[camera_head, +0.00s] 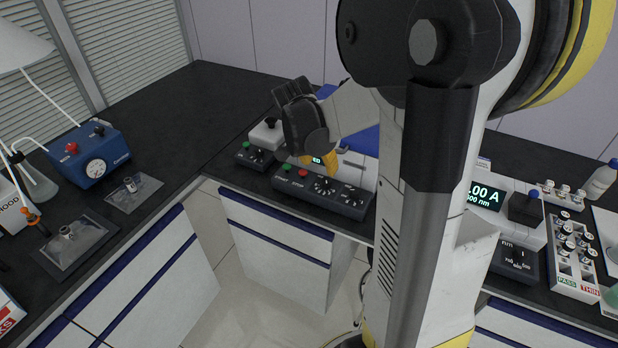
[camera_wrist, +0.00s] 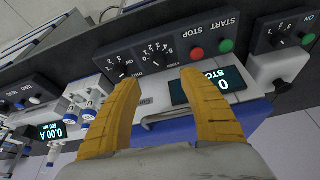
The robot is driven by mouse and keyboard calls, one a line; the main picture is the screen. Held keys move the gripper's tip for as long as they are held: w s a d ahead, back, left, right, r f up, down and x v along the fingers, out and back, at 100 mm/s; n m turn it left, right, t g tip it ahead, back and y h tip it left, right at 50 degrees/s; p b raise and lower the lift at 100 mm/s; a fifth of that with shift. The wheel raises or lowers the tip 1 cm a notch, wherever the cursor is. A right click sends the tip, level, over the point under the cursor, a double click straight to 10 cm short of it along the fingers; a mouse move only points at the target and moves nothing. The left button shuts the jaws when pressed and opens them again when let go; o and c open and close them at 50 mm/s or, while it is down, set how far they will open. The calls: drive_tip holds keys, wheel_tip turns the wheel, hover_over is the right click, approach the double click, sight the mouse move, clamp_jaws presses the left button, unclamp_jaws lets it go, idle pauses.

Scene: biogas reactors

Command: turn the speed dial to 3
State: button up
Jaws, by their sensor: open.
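A dark control panel (camera_wrist: 180,40) shows upside down in the wrist view, with START and STOP labels; it also shows in the head view (camera_head: 322,190). It carries two dials with numbered scales, a nearer one (camera_wrist: 168,54) and one further left (camera_wrist: 123,70). Their small labels are not clearly legible, so I cannot tell which is the speed dial or its setting. My gripper (camera_wrist: 160,78) is open, its yellow fingers apart and nothing between them. The fingertips show near the panel's edge by the dials; contact is not clear.
The panel also has a red button (camera_wrist: 197,54), a green button (camera_wrist: 226,46) and a lit display (camera_wrist: 208,84). A smaller control box (camera_wrist: 283,32) with another dial stands beside it. A blue gauge box (camera_head: 90,155) sits on the left bench.

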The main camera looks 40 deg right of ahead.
sight(326, 180)
drive_tip(key=b+x, duration=0.3)
drive_tip(key=x, duration=0.6)
drive_tip(key=shift+d+f+b, duration=0.15)
drive_tip(key=shift+f+b, duration=0.15)
clamp_jaws()
